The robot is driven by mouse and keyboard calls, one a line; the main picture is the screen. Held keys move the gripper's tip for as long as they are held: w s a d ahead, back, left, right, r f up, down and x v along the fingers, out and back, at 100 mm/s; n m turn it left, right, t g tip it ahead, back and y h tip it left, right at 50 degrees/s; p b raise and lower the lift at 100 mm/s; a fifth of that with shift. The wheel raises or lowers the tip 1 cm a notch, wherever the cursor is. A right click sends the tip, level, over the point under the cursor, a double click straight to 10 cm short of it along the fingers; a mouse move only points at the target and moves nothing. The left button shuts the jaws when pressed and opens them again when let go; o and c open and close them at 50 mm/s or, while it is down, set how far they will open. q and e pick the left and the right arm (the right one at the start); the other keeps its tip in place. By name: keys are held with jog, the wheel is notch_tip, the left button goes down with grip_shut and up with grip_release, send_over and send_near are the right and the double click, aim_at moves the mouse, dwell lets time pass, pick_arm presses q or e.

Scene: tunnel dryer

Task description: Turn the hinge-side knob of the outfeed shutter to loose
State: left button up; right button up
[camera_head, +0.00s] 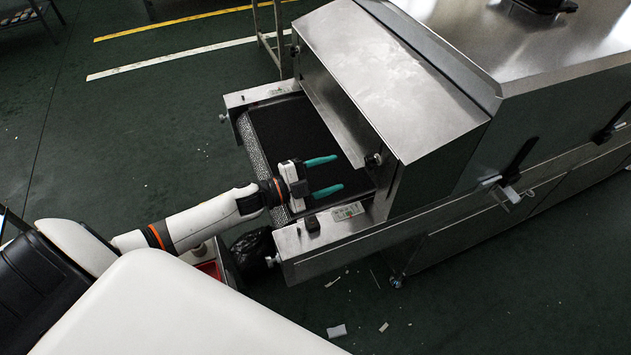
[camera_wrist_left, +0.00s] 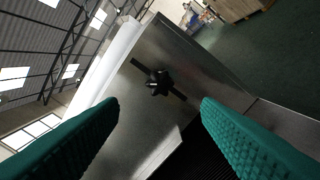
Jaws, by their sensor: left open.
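The outfeed shutter (camera_head: 395,75) is a bare metal hood-like panel over the belt's end. A small black knob (camera_head: 373,160) sits at its near lower side in the head view. In the left wrist view a black lobed knob (camera_wrist_left: 158,83) sits over a dark slot on a metal plate (camera_wrist_left: 130,110), framed between my fingers and beyond their tips. My left gripper (camera_head: 340,172) has teal fingers, open and empty, over the belt and pointing right toward the knob, apart from it. I cannot read the knob's setting. My right gripper is not in view.
The black conveyor belt (camera_head: 290,130) lies under my left gripper. A metal side rail (camera_head: 325,232) with a black block and a label runs along its near side. Black latch handles (camera_head: 520,160) stick out from the dryer body at right. Small scraps lie on the green floor.

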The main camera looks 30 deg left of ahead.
pick_arm(q)
jog(key=shift+b+v, duration=0.35)
jog(key=shift+v, duration=1.45)
jog(key=s+d+f+n+g+y, duration=0.25)
jog(key=s+n+g+y, duration=0.25)
jog(key=s+n, duration=0.5)
jog(key=s+d+f+n+g+y, duration=0.25)
jog(key=s+n+g+y, duration=0.35)
jog(key=s, duration=0.7)
notch_tip(320, 180, down, 26)
jog(key=s+g, duration=0.1)
jog(key=s+a+f+g, duration=0.1)
jog(key=s+a+f, duration=0.1)
jog(key=s+f, duration=1.4)
jog(key=shift+s+a+f, duration=0.15)
jog(key=shift+s+a, duration=0.2)
jog(key=shift+s, duration=0.05)
